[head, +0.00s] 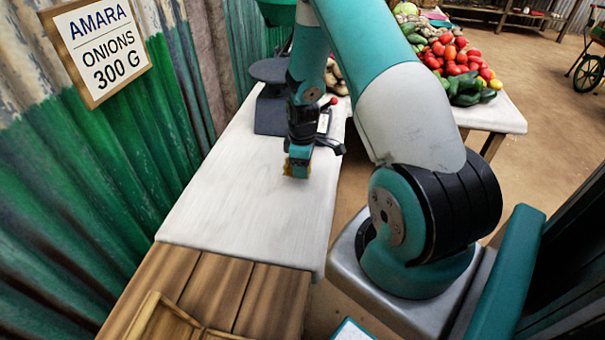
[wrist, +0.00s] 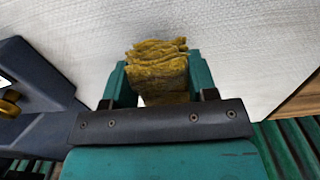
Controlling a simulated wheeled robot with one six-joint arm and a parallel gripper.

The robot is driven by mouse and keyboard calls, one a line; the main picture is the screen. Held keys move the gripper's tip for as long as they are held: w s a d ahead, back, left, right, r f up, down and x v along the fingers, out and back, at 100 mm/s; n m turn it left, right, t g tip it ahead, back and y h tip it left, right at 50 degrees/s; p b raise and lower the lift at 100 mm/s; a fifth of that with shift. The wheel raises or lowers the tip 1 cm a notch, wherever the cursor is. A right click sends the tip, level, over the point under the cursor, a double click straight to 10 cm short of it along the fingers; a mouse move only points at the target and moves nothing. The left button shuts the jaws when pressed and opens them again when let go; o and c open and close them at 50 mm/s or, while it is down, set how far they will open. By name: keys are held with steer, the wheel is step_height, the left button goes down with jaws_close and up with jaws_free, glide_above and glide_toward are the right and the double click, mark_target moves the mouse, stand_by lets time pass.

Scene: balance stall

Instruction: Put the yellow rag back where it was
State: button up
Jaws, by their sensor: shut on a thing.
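The yellow rag (wrist: 158,75) is bunched between the two fingers of my gripper (wrist: 158,88) in the wrist view. My gripper is shut on it. In the head view my gripper (head: 299,160) points down over the white-topped table, and a little of the rag (head: 288,168) shows at the fingertips. I cannot tell whether the rag touches the white surface (head: 240,205) or hangs just above it.
A dark scale (head: 268,108) stands behind my gripper; part of it shows in the wrist view (wrist: 35,90). A wooden tray (head: 160,318) sits at the near end on bare planks. A vegetable pile (head: 455,62) lies at the back right. The white surface's near part is clear.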

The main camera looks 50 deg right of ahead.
steer(key=shift+f, duration=1.9)
steer(key=shift+f, duration=0.1)
steer(key=o, duration=0.8)
